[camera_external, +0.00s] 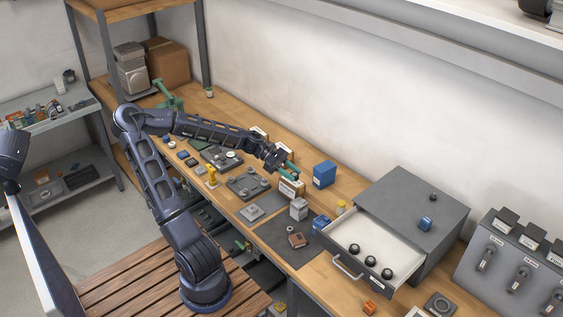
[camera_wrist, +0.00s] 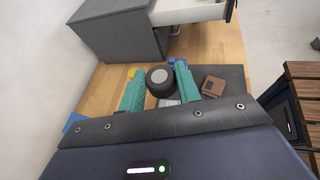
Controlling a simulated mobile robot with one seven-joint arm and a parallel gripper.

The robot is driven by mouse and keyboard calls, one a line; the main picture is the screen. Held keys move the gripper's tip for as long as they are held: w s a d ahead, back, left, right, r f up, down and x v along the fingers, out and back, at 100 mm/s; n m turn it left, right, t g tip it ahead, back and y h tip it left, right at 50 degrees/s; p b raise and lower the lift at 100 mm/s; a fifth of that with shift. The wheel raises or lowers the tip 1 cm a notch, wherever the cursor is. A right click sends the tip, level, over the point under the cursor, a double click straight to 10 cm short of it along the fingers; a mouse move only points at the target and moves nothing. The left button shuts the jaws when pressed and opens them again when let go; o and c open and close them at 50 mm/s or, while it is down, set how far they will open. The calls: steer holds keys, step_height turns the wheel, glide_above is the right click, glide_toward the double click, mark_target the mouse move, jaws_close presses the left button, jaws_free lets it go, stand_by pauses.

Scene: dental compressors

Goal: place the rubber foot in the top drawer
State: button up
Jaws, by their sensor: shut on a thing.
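My gripper (camera_external: 288,172) is raised over the workbench, left of the drawer cabinet. In the wrist view its two green fingers are shut on a black round rubber foot (camera_wrist: 160,77) with a grey centre. In the external view I cannot make out the held foot. The top drawer (camera_external: 372,235) is pulled open, with a pale inside and a dark front. Three black rubber feet (camera_external: 370,261) lie in it in a row near its front. The open drawer (camera_wrist: 190,10) also shows at the top of the wrist view, apart from the gripper.
The grey cabinet (camera_external: 420,212) carries a small blue part and a black knob on top. Grey switch boxes (camera_external: 515,262) stand at the right. The drawer's rear floor is clear.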

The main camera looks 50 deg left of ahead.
step_height(320, 180, up, 2)
steer(key=m+g, duration=0.2)
glide_above(281, 219)
step_height(281, 219, down, 25)
steer(key=shift+d+r, duration=0.1)
steer(key=shift+d, duration=0.05)
stand_by(0.9)
steer(key=o, duration=0.7)
